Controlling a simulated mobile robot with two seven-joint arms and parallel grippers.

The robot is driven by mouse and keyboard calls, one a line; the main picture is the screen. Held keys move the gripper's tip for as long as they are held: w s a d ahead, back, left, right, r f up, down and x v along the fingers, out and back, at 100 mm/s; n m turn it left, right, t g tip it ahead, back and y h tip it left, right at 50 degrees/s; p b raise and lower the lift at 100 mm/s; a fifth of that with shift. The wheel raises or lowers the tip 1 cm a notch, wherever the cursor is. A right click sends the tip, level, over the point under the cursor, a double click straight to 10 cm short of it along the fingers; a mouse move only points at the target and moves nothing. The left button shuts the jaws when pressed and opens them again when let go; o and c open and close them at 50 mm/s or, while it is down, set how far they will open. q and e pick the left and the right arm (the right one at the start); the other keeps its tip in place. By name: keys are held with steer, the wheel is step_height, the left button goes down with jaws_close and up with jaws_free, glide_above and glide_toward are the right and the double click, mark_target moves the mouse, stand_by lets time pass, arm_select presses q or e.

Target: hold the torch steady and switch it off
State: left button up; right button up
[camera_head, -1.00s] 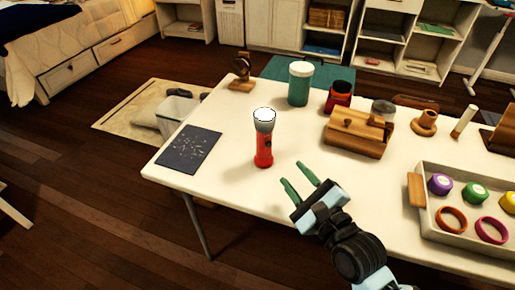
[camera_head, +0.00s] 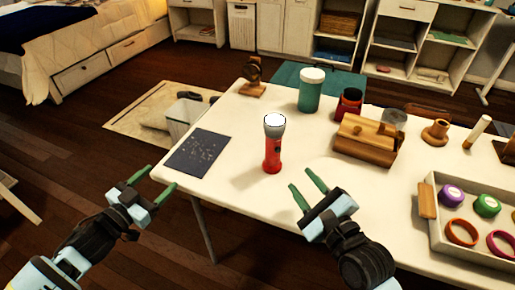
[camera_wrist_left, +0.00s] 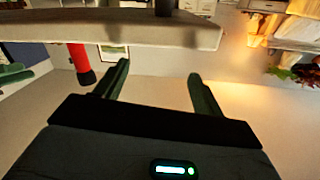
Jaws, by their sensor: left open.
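The red torch (camera_head: 272,155) stands upright on the white table in the head view, its silver head up and its lens bright white. A small dark spot shows on its body. My left gripper (camera_head: 160,179) is open and empty, left of the table's near edge and well apart from the torch. My right gripper (camera_head: 301,178) is open and empty, just right of and nearer than the torch, not visibly touching it. The left wrist view looks upside down; its open fingers (camera_wrist_left: 158,70) hold nothing, and a red torch-like body (camera_wrist_left: 78,58) shows to their left.
On the table (camera_head: 240,110) are a dark speckled sheet (camera_head: 198,153), a teal jar (camera_head: 310,92), a red jar (camera_head: 348,103), a wooden box (camera_head: 365,142) and a tray (camera_head: 465,250) of coloured rings and discs. Table space around the torch is clear.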

arm_select(q)
step_height(320, 180, up, 3)
steer(key=w+d, duration=0.2)
steer(key=w, duration=0.1)
steer(key=h, duration=0.2)
glide_toward(269, 140)
steer(key=w+a+f, duration=0.1)
steer(key=w+a, duration=0.1)
steer(key=w+a+f, duration=0.1)
steer(key=a, duration=0.2)
steer(key=w+a, duration=0.2)
steer(key=shift+w+a+f, duration=0.3)
steer(key=shift+f, duration=0.1)
steer(key=shift+g+h, duration=0.6)
steer(key=d+r, duration=0.1)
steer(key=d, duration=0.2)
steer(key=d+r, duration=0.1)
steer(key=d, duration=0.3)
steer(key=d+r, duration=0.1)
steer(key=d, duration=0.2)
steer(key=shift+s+d+r, duration=0.1)
steer(key=shift+s+d, duration=0.05)
steer(key=shift+x, duration=3.85)
steer(key=shift+c, duration=0.3)
steer(key=c, duration=1.2)
steer(key=shift+o, duration=0.2)
